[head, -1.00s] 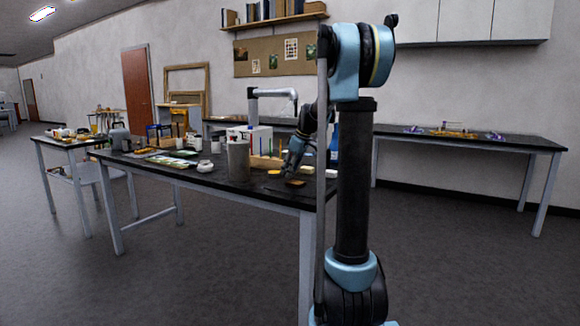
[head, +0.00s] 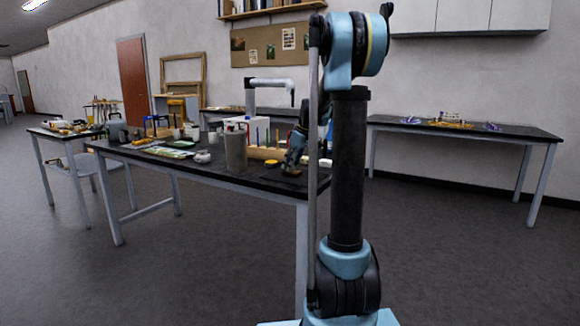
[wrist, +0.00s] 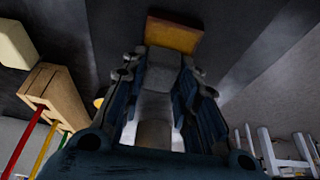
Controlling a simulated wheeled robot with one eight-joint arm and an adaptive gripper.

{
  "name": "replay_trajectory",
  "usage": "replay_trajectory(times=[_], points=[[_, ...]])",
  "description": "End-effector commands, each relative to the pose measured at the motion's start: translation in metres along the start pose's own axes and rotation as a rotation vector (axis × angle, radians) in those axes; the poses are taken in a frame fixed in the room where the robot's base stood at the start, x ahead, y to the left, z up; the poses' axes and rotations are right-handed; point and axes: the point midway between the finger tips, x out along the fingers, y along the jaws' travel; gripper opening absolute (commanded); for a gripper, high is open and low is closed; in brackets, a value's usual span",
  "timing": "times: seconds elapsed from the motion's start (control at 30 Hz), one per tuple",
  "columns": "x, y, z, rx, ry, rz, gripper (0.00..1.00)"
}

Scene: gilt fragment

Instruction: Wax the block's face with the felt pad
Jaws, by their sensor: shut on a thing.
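My gripper (wrist: 158,75) is shut on a grey felt pad (wrist: 160,98), which sits between its two fingers in the wrist view. The orange-brown block (wrist: 173,33) lies on the dark tabletop just beyond the pad's far end. Whether pad and block touch cannot be told. In the head view my gripper (head: 290,164) points down at the small brown block (head: 291,172) near the table's front right corner, and the pad is too small to make out. A yellow round thing (head: 271,162) lies left of the block.
A grey cylinder (head: 236,153) stands left of my gripper. A wooden rack (wrist: 55,93) with coloured rods and a cream block (wrist: 14,45) are close by in the wrist view. The dark worktable (head: 225,175) is crowded towards the back. The floor in front is clear.

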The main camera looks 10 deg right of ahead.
Motion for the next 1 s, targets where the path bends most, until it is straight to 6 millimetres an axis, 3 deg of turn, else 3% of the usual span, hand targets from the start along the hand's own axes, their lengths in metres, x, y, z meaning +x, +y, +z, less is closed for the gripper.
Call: replay_trajectory(times=[0.27, 0.3, 1.0], points=[[0.000, -0.007, -0.015, -0.002, 0.000, 0.000, 0.06], [-0.011, -0.009, -0.020, -0.003, 0.001, -0.001, 0.06], [-0.062, -0.015, -0.050, -0.013, 0.000, -0.005, 0.06]])
